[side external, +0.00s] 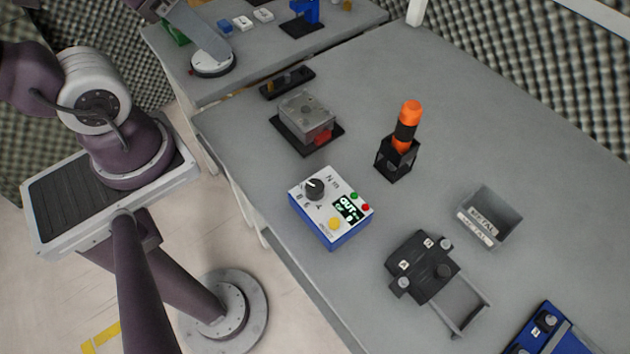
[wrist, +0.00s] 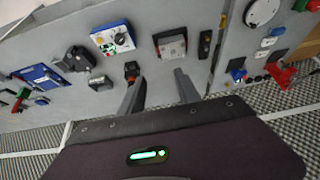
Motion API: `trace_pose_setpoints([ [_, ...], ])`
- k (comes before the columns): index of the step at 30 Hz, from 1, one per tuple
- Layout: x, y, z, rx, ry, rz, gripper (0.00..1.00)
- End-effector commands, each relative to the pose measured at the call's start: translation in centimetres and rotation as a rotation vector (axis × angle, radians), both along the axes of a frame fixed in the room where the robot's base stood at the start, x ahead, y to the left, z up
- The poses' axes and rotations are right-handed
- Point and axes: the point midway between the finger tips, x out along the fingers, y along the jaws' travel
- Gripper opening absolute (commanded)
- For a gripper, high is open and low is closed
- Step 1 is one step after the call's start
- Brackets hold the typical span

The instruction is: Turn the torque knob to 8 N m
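The torque box, white-topped with blue sides (side external: 331,207), stands near the table's left edge in the side external view. Its black torque knob (side external: 315,188) sits at the back left of the top face, with small markings around it that I cannot read. A lit display (side external: 350,208) shows "OUT" and smaller, unclear text. A yellow button (side external: 334,223) and small green and red buttons are beside it. In the wrist view the torque box (wrist: 112,38) is at the upper left, beyond my gripper (wrist: 158,82). My gripper is open, empty and away from the knob. The side external view does not show it.
An orange-and-black tool (side external: 407,125) stands in a black holder. A grey metal block (side external: 306,115), a labelled grey bin (side external: 489,218), a black fixture (side external: 424,267) and a blue case (side external: 545,332) surround the torque box. Bare table lies between them.

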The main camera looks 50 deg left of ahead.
Motion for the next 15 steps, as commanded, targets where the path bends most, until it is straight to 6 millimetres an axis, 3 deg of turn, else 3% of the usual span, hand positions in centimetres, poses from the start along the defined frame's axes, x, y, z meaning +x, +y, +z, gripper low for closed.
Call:
trace_pose_setpoints([
  [2,0.4,0.0,-0.3,0.041,0.023,-0.039,0.53],
  [5,2.4,-0.1,-1.9,0.208,0.122,-0.239,0.53],
  [10,7.0,-2.9,-7.8,0.505,0.331,-0.920,0.53],
  [15,8.4,-8.3,-14.7,0.552,0.379,-1.594,0.53],
])
